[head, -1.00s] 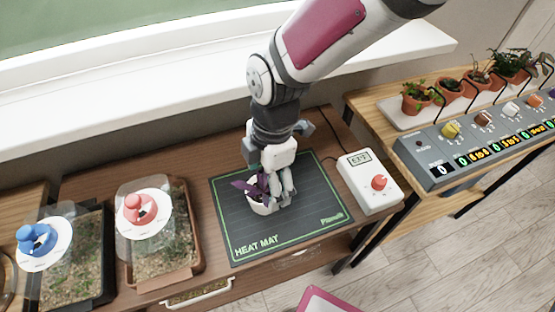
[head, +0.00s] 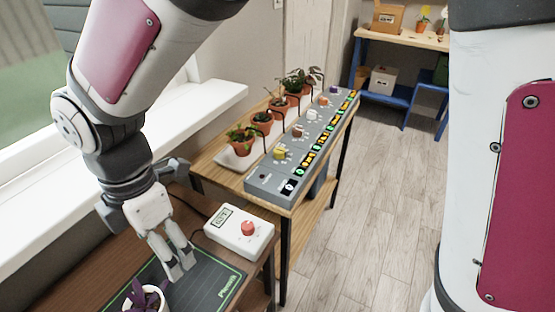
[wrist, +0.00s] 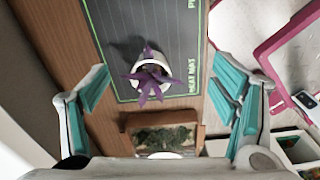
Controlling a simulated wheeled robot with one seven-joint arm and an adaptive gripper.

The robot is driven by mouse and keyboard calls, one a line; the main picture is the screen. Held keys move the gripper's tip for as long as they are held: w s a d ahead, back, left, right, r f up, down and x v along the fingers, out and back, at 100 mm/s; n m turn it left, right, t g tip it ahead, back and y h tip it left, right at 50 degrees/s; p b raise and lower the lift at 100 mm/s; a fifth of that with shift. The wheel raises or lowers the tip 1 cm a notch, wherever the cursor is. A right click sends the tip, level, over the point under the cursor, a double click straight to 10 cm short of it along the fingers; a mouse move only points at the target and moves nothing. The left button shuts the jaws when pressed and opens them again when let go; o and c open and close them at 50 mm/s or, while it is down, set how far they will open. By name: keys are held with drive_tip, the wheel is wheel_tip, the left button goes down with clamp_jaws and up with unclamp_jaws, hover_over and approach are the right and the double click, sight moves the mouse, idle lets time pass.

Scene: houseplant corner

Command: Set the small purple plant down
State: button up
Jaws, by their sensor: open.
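The small purple plant (wrist: 152,86) sits in a white pot on the dark heat mat (wrist: 150,28) in the wrist view, near the mat's edge. In the head view the plant (head: 146,297) is at the bottom edge, partly cut off, on the heat mat (head: 207,285). My gripper (head: 178,275) is open and empty, above the mat and apart from the pot, to its right in the head view. In the wrist view its two teal-padded fingers (wrist: 162,98) are spread wide, with the plant seen beyond them.
A white controller box (head: 240,233) with a red knob stands beside the mat. A grey panel (head: 300,150) with several knobs and a white tray of potted plants (head: 242,138) are on the right-hand table. A planter box (wrist: 160,134) shows below the plant in the wrist view.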

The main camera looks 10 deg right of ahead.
drive_tip(key=s+d+r+m+t+h, duration=0.1)
drive_tip(key=d+r+m, duration=0.5)
drive_tip(key=d, duration=0.5)
drive_tip(key=d+r+m, duration=0.3)
drive_tip(key=d+m, duration=0.5)
drive_tip(key=d, duration=0.2)
drive_tip(key=s+d+m+t, duration=0.1)
drive_tip(key=s+d+m, duration=0.9)
drive_tip(key=s+m, duration=0.1)
drive_tip(key=shift+s+d+r+m+y, duration=0.25)
drive_tip(key=shift+r+m, duration=0.2)
drive_tip(key=shift+m, duration=0.25)
drive_tip(key=shift+w, duration=0.15)
wheel_tip(320, 180, up, 14)
drive_tip(key=t+p, duration=0.2)
drive_tip(key=p, duration=1)
drive_tip(key=shift+d+t, duration=0.15)
drive_tip(key=shift+t, duration=0.15)
drive_tip(key=shift+f, duration=0.1)
